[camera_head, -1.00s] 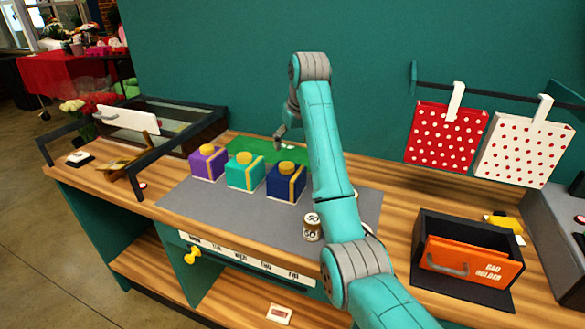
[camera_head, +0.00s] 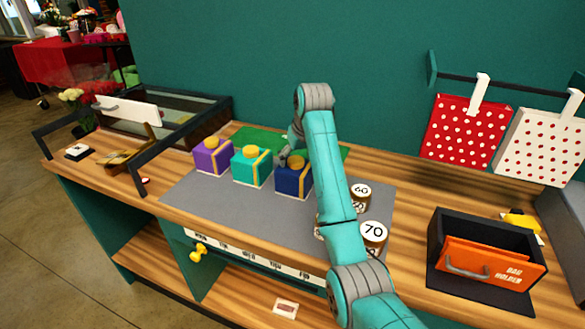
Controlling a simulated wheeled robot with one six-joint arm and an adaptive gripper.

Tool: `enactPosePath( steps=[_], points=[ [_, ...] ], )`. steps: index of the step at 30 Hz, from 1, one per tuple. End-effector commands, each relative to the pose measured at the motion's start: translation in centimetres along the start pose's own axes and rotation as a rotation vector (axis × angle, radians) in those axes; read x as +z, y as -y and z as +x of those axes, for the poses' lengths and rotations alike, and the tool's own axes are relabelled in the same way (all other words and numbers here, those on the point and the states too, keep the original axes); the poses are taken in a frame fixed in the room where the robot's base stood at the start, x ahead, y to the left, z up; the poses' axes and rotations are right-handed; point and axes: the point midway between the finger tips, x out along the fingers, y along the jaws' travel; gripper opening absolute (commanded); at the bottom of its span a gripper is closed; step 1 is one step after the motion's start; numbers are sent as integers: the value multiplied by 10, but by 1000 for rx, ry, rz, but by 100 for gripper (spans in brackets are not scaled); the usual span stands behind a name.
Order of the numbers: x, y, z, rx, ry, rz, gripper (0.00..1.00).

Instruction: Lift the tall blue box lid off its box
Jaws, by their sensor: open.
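The dark blue box (camera_head: 291,184) stands on the grey mat (camera_head: 218,210), at the right end of a row of three boxes. It has a gold ribbon band and a gold knob (camera_head: 296,162) on its lid. My gripper (camera_head: 287,160) is at the upper back-left of the blue box, close to the knob. Its fingers are small and partly hidden behind the arm and box, so I cannot tell if they touch the knob. It is open. The lid sits on the box.
A teal box (camera_head: 249,171) and a purple box (camera_head: 211,158) stand to the left, close by. An orange bag holder (camera_head: 490,268) is at the right. The mat's front is clear.

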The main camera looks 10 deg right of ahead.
Motion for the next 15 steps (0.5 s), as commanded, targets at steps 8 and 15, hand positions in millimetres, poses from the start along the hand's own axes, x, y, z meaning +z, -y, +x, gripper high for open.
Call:
enactPosePath(
  steps=[8,15],
  points=[
    [2,0,3,0,-2,0,77],
    [2,0,3,0,-1,0,17]
  ],
)
